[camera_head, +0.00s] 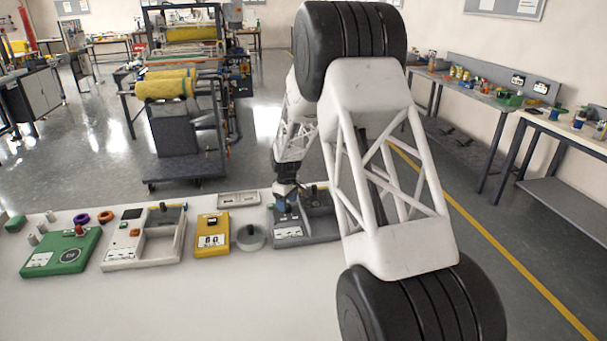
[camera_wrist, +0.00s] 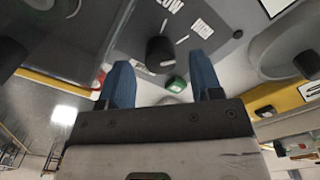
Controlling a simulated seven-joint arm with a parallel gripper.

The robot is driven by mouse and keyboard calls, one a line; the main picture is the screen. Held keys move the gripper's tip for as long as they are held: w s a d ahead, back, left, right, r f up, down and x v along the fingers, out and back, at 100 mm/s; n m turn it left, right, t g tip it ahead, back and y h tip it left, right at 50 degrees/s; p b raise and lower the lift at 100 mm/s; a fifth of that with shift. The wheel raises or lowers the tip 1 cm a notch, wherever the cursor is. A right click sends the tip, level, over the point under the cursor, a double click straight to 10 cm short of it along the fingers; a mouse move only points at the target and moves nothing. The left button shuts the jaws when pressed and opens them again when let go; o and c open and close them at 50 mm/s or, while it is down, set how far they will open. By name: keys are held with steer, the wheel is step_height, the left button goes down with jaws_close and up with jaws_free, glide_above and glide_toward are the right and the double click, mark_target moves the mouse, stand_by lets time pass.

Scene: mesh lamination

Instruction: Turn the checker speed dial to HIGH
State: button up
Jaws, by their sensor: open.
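The dark grey checker (camera_head: 290,240) stands on the table, partly hidden behind my arm in the head view. In the wrist view its black round dial (camera_wrist: 159,50) shows on a grey panel (camera_wrist: 130,35). A LOW label (camera_wrist: 171,5) is above the dial and a HIGH label (camera_wrist: 202,28) is to its upper right, each with a white tick near it. My gripper (camera_wrist: 160,62) is open, its blue fingers spread on either side of the dial with gaps. I cannot tell the dial's setting. In the head view my gripper (camera_head: 286,205) is over the checker's left part.
To the left on the table are a yellow meter (camera_head: 212,235), a round grey dish (camera_head: 251,237), a white device (camera_head: 145,237) and a green device (camera_head: 62,250). A small grey plate (camera_head: 238,199) lies behind the dish. The front of the white table is clear.

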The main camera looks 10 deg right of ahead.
steer(key=r, duration=0.6)
steer(key=shift+s+r, duration=0.2)
steer(key=shift+r, duration=0.2)
steer(key=s+d+r+m+t, duration=0.1)
steer(key=s+d+r+m, duration=0.1)
steer(key=s+r, duration=1.4)
steer(key=shift+s+r+m, duration=0.15)
steer(key=shift+s+m, duration=0.55)
steer(key=shift+s, duration=1.1)
steer(key=s+d+r+m, duration=0.1)
steer(key=s+r+m, duration=0.15)
steer(key=s, duration=0.75)
steer(key=s+r+m, duration=0.1)
steer(key=s+r, duration=0.3)
steer(key=s, duration=0.6)
steer(key=s+f+m+t, duration=0.1)
steer(key=s+f+m, duration=0.1)
steer(key=s, duration=1.7)
steer(key=shift+s+d+f+t, duration=0.25)
steer(key=shift+d+t, duration=0.05)
